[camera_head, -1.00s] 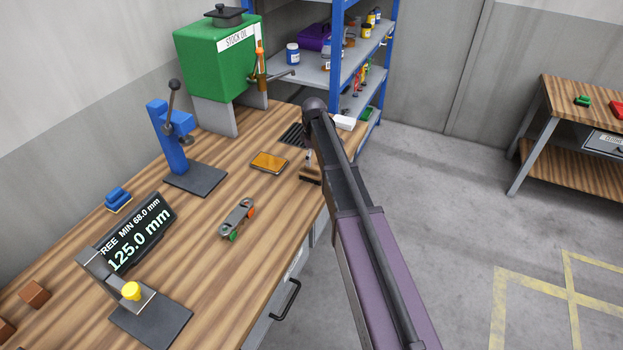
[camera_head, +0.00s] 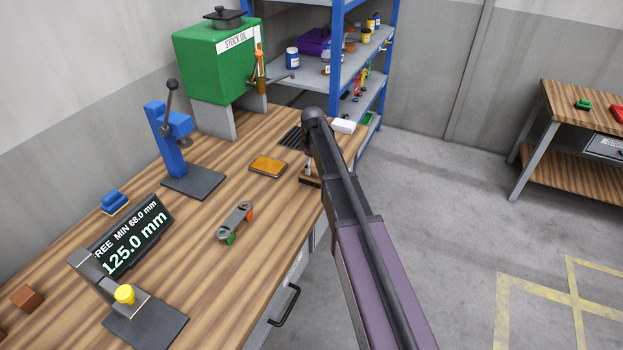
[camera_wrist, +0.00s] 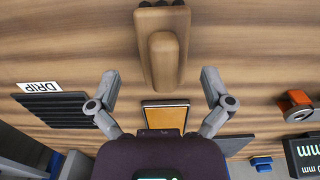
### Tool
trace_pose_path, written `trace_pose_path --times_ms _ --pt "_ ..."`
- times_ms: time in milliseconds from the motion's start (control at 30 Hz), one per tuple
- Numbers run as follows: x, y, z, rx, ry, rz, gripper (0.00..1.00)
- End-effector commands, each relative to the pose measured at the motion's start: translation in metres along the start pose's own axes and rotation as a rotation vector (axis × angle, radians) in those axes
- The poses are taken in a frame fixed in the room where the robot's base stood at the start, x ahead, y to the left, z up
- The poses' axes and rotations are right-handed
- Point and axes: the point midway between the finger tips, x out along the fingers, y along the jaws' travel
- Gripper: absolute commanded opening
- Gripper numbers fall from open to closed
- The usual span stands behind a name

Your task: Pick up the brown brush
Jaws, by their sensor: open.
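The brown brush (camera_wrist: 163,60) lies on the wooden bench at the top middle of the wrist view. It has a tan-brown body with a raised, rounded grip, and dark tufts show at its top edge. My gripper (camera_wrist: 160,80) is open and empty, with one grey finger on each side of the brush's line. The fingers look apart from the brush; their height over it is hard to tell.
An orange-topped tray (camera_head: 268,167) lies beside the brush.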

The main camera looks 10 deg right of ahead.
Motion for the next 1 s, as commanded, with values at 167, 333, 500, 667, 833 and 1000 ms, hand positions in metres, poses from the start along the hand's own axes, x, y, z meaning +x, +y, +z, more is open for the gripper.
trace_pose_path --times_ms 167,333,500,667,833,1000 --pt "0.018 -0.002 -0.002 0.000 0.000 0.000 1.00" --pt "0.031 -0.003 -0.003 0.000 0.000 0.000 1.00" --pt "0.041 -0.003 -0.003 0.000 -0.001 -0.001 1.00" --pt "0.043 -0.003 -0.003 0.000 -0.001 -0.001 1.00" --pt "0.043 -0.003 -0.003 0.000 -0.001 -0.001 1.00" --pt "0.043 -0.003 -0.003 0.000 -0.001 -0.001 1.00"
